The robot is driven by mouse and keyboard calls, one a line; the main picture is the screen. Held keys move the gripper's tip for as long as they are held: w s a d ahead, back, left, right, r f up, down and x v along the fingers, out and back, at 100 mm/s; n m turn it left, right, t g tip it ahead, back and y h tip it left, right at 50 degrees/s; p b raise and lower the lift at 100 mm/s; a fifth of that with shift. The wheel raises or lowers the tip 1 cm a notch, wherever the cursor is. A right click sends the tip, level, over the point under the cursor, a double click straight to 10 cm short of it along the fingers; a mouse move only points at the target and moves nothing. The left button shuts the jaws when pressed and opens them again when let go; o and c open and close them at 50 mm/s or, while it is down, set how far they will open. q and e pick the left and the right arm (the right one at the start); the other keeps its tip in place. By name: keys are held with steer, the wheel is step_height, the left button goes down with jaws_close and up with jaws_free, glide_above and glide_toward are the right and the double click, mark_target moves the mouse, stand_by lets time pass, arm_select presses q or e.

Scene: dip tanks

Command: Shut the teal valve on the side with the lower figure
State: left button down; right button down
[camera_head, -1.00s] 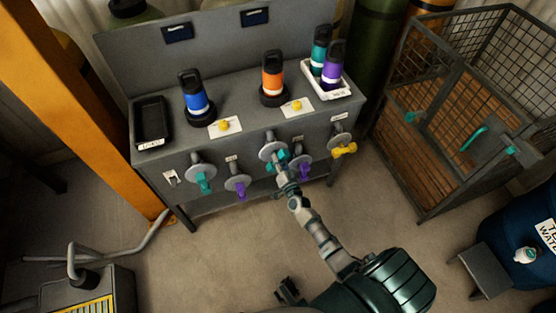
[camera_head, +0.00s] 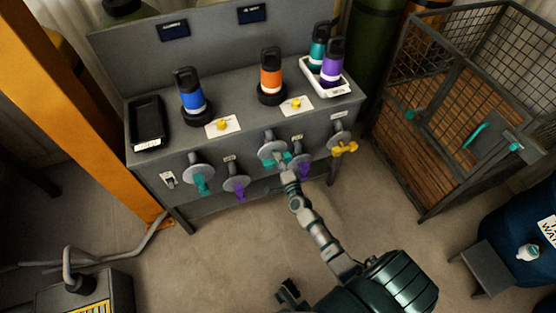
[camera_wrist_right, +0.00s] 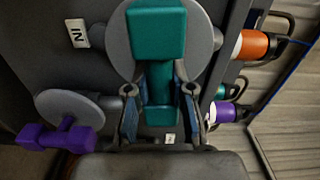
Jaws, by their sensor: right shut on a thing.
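The right teal valve (camera_head: 268,161) is on the tank stand's front, below the orange bottle, with its handle in front of a grey disc. In the wrist view this teal handle (camera_wrist_right: 158,35) stands out large. My right gripper (camera_head: 287,172) is at the valve, its fingers closed on both sides of the handle's lower part in the wrist view (camera_wrist_right: 159,108). The left teal valve (camera_head: 201,184) hangs below the blue bottle, untouched. Two dark displays, left (camera_head: 174,30) and right (camera_head: 251,15), are on the back panel; their figures are too small to read. My left gripper is not seen.
A purple valve (camera_head: 237,190) is left of the gripper, another (camera_head: 305,170) close on its right. A yellow valve (camera_head: 344,148) is farther right. Blue (camera_head: 189,91) and orange (camera_head: 271,75) bottles stand on top.

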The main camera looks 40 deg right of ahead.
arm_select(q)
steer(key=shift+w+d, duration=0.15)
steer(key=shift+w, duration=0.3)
arm_select(e)
steer(key=shift+s+d+f+m, duration=0.1)
steer(key=shift+f+m, duration=0.2)
steer(key=shift+m, duration=0.2)
steer(key=c, duration=1.1)
jaws_free()
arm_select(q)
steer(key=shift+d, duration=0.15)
arm_select(e)
steer(key=shift+o, duration=0.5)
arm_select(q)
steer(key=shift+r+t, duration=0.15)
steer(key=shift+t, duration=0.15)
arm_select(e)
steer(key=v, duration=1.2)
